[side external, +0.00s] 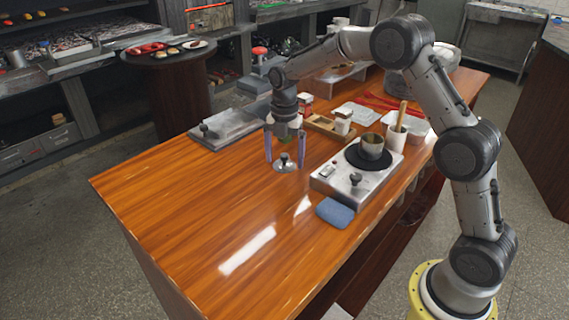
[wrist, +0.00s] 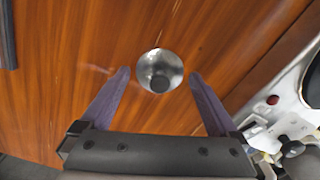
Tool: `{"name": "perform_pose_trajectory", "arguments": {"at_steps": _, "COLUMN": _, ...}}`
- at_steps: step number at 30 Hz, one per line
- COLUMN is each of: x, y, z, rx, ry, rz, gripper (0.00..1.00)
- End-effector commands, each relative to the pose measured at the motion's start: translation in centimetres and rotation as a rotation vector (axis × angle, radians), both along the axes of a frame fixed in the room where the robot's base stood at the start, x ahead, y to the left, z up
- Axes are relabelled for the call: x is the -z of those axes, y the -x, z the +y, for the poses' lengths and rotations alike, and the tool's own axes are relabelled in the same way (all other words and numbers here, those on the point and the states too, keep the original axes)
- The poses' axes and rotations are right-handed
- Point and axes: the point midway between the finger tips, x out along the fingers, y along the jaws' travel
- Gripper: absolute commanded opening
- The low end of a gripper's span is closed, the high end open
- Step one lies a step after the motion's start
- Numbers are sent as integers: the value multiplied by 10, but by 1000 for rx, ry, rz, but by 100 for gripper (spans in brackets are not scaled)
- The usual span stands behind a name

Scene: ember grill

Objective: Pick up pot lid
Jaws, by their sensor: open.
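The pot lid (side external: 285,167) is a small round silver lid with a dark knob, lying on the wooden table. In the wrist view the lid (wrist: 151,62) is just beyond the fingertips, with its dark knob nearly centred between them. My gripper (side external: 285,160) points down over the lid with its two purple fingers apart, one on either side of it in the side view. In the wrist view my gripper (wrist: 158,74) is open, with nothing between its fingers. I cannot tell exactly how high the fingertips are above the table.
A portable stove (side external: 334,181) with a pot (side external: 372,147) on it stands right of the lid. A blue sponge (side external: 335,212) lies in front of the stove. A metal griddle-like plate (side external: 229,128) and a wooden tray (side external: 322,124) are behind. The table's front left (side external: 190,210) is clear.

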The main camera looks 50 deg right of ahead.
Motion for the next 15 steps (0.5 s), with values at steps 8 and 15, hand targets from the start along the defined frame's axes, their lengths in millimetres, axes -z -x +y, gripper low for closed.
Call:
{"name": "perform_pose_trajectory", "arguments": {"at_steps": 8, "x": 0, "y": 0, "z": 0, "rx": 0, "ry": 0, "rz": 0, "gripper": 63}}
{"name": "perform_pose_trajectory", "arguments": {"at_steps": 15, "x": 0, "y": 0, "z": 0, "rx": 0, "ry": 0, "rz": 2, "gripper": 20}}
